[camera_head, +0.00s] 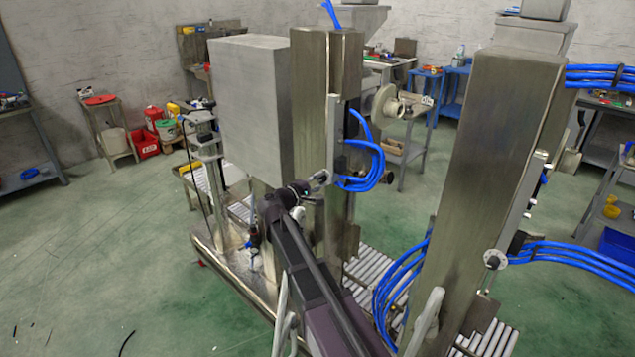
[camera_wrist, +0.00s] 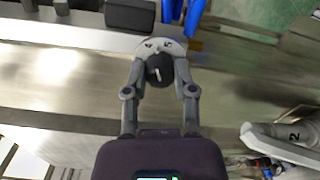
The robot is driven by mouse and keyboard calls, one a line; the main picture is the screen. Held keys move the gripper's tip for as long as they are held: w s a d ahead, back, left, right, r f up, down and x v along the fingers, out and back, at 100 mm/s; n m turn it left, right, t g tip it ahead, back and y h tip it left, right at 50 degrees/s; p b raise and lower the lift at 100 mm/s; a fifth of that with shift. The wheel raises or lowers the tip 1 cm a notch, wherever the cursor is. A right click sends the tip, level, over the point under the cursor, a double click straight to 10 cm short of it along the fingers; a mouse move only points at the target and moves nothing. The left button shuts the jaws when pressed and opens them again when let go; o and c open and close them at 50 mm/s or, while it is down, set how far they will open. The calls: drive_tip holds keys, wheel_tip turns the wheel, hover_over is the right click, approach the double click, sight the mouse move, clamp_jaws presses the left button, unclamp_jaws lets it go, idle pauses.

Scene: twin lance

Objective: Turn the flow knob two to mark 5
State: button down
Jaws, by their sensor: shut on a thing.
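In the wrist view, a round black knob (camera_wrist: 159,69) with a short white pointer line sits on a pale grey dial plate (camera_wrist: 163,45). The pointer line runs nearly up and down in the picture, tilted slightly. The dial's marks are too small to read. My gripper (camera_wrist: 160,75) has one finger on each side of the knob and is shut on it. In the head view, my gripper (camera_head: 321,180) is at the side of the left steel column (camera_head: 310,100), and the knob there is hidden by it. I cannot read a number for this knob.
Blue hoses (camera_head: 365,165) loop just right of my gripper. A second steel column (camera_head: 495,150) on the right carries another round dial (camera_head: 495,259) and more blue hoses (camera_head: 570,255). A roller conveyor (camera_head: 375,280) runs below.

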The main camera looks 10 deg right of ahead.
drive_tip(key=m, duration=0.6)
drive_tip(key=shift+s+d+f, duration=0.1)
drive_tip(key=shift+f, duration=0.05)
drive_tip(key=shift+m, duration=0.3)
drive_tip(key=shift+c, duration=2.2)
unclamp_jaws()
drive_tip(key=shift+s+a, duration=0.2)
drive_tip(key=shift+a, duration=0.2)
drive_tip(key=v, duration=1.1)
